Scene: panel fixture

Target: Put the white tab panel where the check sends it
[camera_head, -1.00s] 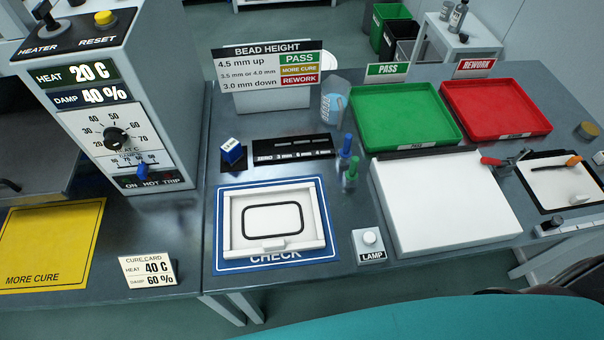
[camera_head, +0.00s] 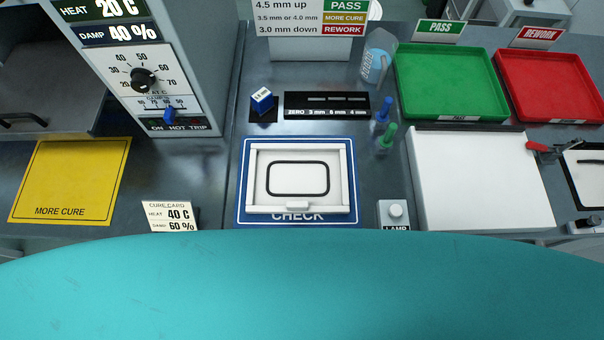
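The white tab panel (camera_head: 298,196), with a black rounded-rectangle bead and a small tab at its front edge, lies flat in a white frame on the blue-edged CHECK mat (camera_head: 243,200). The bead height sign (camera_head: 312,18) reads 4.5 mm up PASS, 3.5 or 4.0 mm MORE CURE, 3.0 mm down REWORK. The green PASS tray (camera_head: 450,118) and red REWORK tray (camera_head: 560,119) look empty. The yellow MORE CURE mat (camera_head: 70,180) is bare. A blue gauge block (camera_head: 262,100) sits on a dark pad behind the panel. Neither gripper shows.
The cure box (camera_head: 150,100) with dial and slider stands left, showing 20 C and 40 %. A cure card (camera_head: 171,216) reads 40 C, 60 %. Blue and green pens (camera_head: 384,122), a lamp button (camera_head: 395,211) and a white board (camera_head: 480,180) stand right of the CHECK mat.

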